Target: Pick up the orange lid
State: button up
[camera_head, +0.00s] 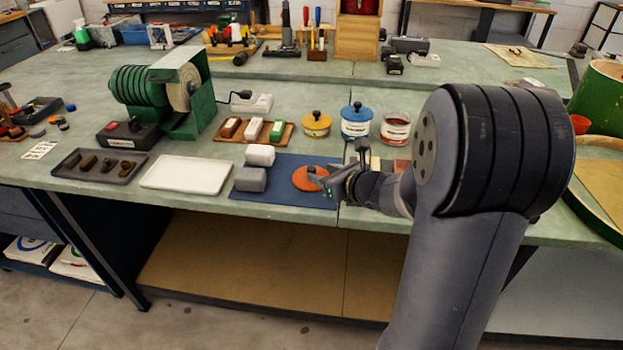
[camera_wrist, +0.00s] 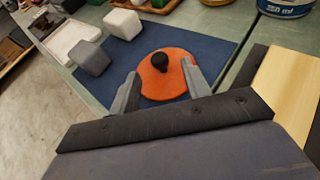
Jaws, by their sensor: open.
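The orange lid (camera_head: 304,179) is a flat disc on the blue mat (camera_head: 283,203) at the bench's front edge. In the wrist view the orange lid (camera_wrist: 172,84) shows whole on top, with a round black knob (camera_wrist: 160,61) in its middle. My gripper (camera_head: 322,180) reaches in from the right, over the lid's right side in the head view. In the wrist view my gripper (camera_wrist: 163,92) is open, one finger on each side of the lid's near part, with nothing between them gripped. The gap between the fingertips and the lid is hard to judge.
Two grey-white blocks (camera_head: 250,180) stand left of the lid on the mat. A white tray (camera_head: 153,181) and a dark tray (camera_head: 75,171) lie further left. Behind are a yellow pot (camera_head: 316,125), a blue can (camera_head: 356,128) and a white-and-red can (camera_head: 396,133). A green drum (camera_head: 602,95) stands right.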

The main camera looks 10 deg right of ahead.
aim_at(314, 170)
jog(key=shift+x, duration=3)
jog(key=shift+c, duration=0.4)
grip_shut()
